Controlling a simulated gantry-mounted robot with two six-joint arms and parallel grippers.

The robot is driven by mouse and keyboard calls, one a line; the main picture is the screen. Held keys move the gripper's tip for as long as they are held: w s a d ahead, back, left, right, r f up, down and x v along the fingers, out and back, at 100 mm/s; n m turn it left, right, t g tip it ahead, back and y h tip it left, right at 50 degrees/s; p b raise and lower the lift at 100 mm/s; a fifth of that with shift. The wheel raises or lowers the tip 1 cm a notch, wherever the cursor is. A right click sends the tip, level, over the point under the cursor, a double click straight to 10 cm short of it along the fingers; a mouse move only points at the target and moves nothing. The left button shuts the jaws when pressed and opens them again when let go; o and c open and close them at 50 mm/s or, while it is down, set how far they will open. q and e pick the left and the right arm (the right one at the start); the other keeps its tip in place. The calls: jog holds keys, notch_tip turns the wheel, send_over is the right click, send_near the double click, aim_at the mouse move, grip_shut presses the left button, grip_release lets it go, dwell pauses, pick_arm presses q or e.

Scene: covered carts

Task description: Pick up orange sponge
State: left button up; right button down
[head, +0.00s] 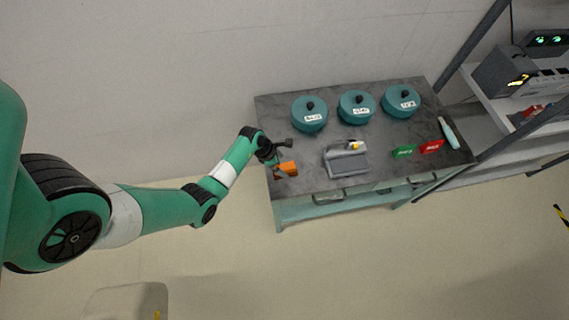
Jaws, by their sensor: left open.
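The orange sponge (288,168) lies near the left front edge of the dark cart top. My left gripper (277,165) is open just above and at the left side of the sponge. Its fingers partly overlap the sponge in the picture, and I cannot tell whether they touch it. My right gripper is not in view.
Three teal lidded pots (309,118) stand along the back of the cart top (278,108). A grey tool or dispenser (347,161) sits right of the sponge. Green (403,153) and red (431,147) items and a pale bottle (449,133) lie at the right. A shelf rack (520,100) stands beyond.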

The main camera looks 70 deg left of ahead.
aim_at(284, 167)
pick_arm(q)
jog(key=shift+b+x, duration=0.4)
jog(key=shift+x, duration=0.75)
jog(key=shift+w+d+f, duration=0.1)
jog(key=shift+f, duration=0.4)
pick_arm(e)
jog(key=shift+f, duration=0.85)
pick_arm(q)
jog(key=shift+r, duration=0.1)
jog(key=c, duration=1.3)
jog(key=shift+r, duration=0.1)
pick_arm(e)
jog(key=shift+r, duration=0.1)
